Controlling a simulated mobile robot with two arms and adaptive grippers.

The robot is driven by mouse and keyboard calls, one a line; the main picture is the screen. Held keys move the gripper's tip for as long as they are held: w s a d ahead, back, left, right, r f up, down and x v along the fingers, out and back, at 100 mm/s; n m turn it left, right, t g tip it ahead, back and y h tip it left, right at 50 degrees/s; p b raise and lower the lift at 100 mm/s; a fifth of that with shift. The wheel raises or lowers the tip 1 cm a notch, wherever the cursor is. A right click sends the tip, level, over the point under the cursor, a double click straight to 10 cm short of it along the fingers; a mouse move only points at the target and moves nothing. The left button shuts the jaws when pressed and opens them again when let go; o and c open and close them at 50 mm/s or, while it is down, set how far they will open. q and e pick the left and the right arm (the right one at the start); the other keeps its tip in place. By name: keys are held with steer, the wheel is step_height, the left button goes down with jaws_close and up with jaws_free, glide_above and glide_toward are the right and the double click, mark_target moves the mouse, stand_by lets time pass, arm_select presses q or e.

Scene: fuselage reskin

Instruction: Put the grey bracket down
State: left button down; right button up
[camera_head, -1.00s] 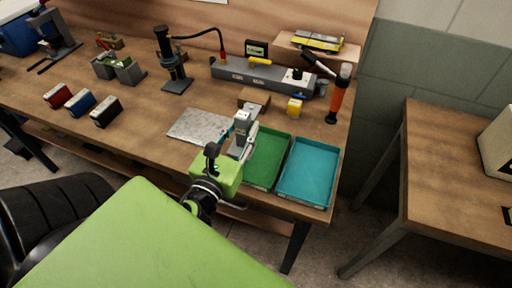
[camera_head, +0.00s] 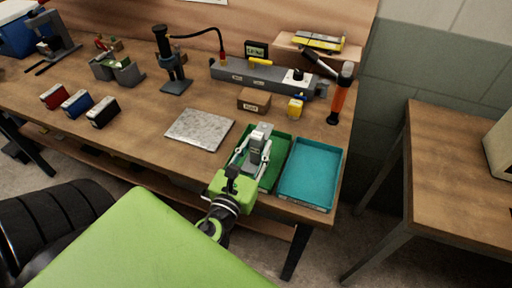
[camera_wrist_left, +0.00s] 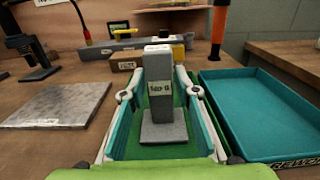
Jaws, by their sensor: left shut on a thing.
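The grey bracket (camera_wrist_left: 162,105) has a flat base plate and an upright block with a white label. My left gripper (camera_head: 258,150) is shut on it, with one finger on each side of the upright in the left wrist view. The bracket is upright over the green tray (camera_head: 272,175). I cannot tell whether its base touches the tray floor. The gripper hides much of the tray in the head view. My right gripper is not in view.
A teal tray (camera_head: 310,174) stands right of the green one. A grey metal plate (camera_head: 200,129) lies to the left. Behind are a cardboard box (camera_head: 254,100), a yellow block (camera_head: 295,107) and an orange-handled tool (camera_head: 340,95). The bench's front edge is close.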

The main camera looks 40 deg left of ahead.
arm_select(q)
steer(key=c, duration=1.6)
jaws_free()
steer(key=shift+f, duration=0.1)
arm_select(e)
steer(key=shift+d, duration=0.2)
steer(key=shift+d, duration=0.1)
arm_select(q)
steer(key=shift+r, duration=0.25)
steer(key=b+v, duration=0.5)
steer(key=v, duration=0.7)
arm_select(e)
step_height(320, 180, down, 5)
